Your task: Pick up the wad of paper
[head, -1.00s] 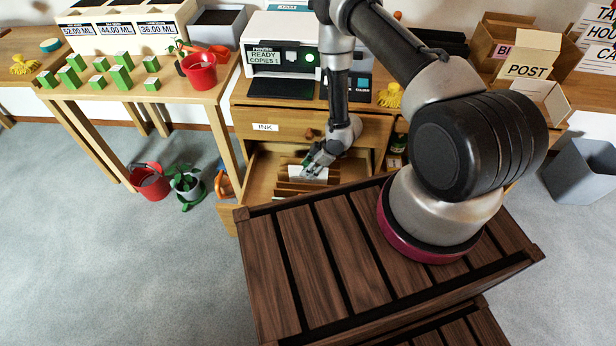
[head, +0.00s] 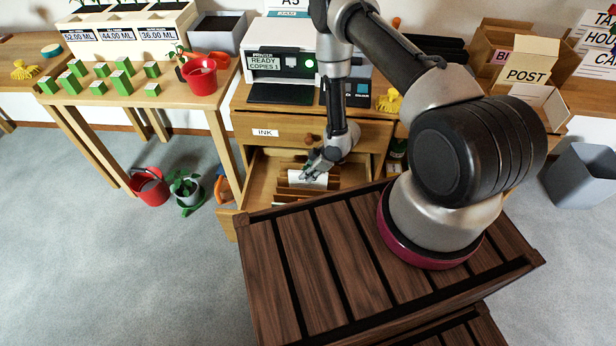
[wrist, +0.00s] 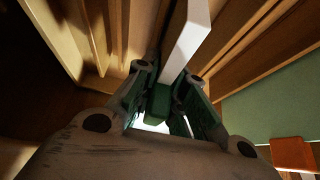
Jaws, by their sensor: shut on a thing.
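The wad of paper (head: 308,179) is a white, flat-sided piece in the open drawer (head: 262,180) under the INK label. It also shows in the wrist view as a white slab (wrist: 187,36) standing on edge. My gripper (head: 312,171) reaches down into the drawer from above. In the wrist view my gripper (wrist: 172,75) has its green-lined fingers on either side of the slab's near end, shut on it. The fingers and my wrist hide the part of the paper between them.
Wooden dividers (wrist: 262,45) stand beside the paper in the drawer. The printer (head: 283,65) stands on the desk above. A dark slatted wooden crate (head: 330,262) fills the near foreground.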

